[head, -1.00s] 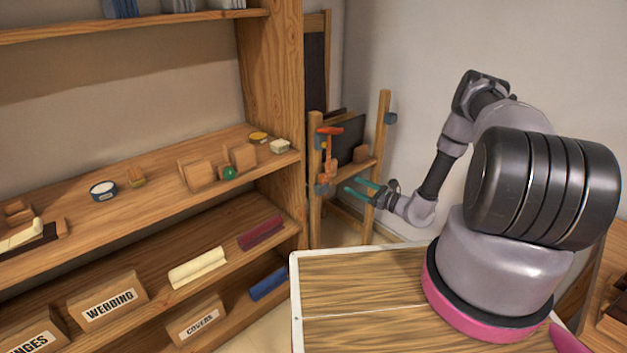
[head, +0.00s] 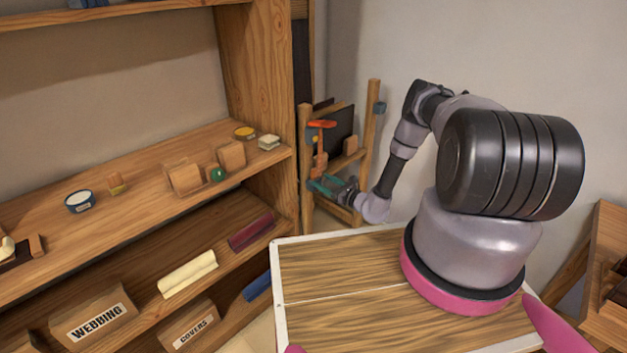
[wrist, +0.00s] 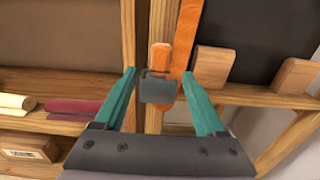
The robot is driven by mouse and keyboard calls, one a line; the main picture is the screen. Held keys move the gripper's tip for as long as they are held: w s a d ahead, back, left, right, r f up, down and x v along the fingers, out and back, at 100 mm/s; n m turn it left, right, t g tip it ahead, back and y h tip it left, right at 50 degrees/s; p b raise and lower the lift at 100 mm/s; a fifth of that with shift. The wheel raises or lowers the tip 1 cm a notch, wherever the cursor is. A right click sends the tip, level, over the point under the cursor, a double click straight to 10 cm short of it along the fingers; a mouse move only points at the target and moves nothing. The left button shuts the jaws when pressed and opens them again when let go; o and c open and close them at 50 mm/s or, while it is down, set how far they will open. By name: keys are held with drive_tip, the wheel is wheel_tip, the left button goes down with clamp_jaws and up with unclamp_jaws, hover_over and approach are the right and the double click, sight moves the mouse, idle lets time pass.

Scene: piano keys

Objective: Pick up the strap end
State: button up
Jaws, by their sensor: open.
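An orange strap-like piece (head: 321,125) hangs at the left post of a wooden rack, with a browner part (head: 320,163) below it. In the wrist view an orange strip (wrist: 186,32) runs down past a rounded orange-brown end (wrist: 160,56). I cannot tell for sure which is the strap end. A small grey block (wrist: 158,90) sits just below that rounded end, between my fingers in the picture. My gripper (head: 324,185) has teal fingers and is at the left post, below the orange piece. In the wrist view my gripper (wrist: 159,74) is open, with nothing clearly held.
The wooden rack (head: 371,140) holds dark panels (wrist: 262,40) and wooden blocks (wrist: 295,76) close to the right of my fingers. A shelf unit (head: 275,110) stands to the left. A wood-topped surface (head: 345,275) is in front, under my arm.

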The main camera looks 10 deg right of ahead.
sight(316, 177)
drive_tip(key=shift+x, duration=1.6)
drive_tip(key=shift+c, duration=0.3)
clamp_jaws()
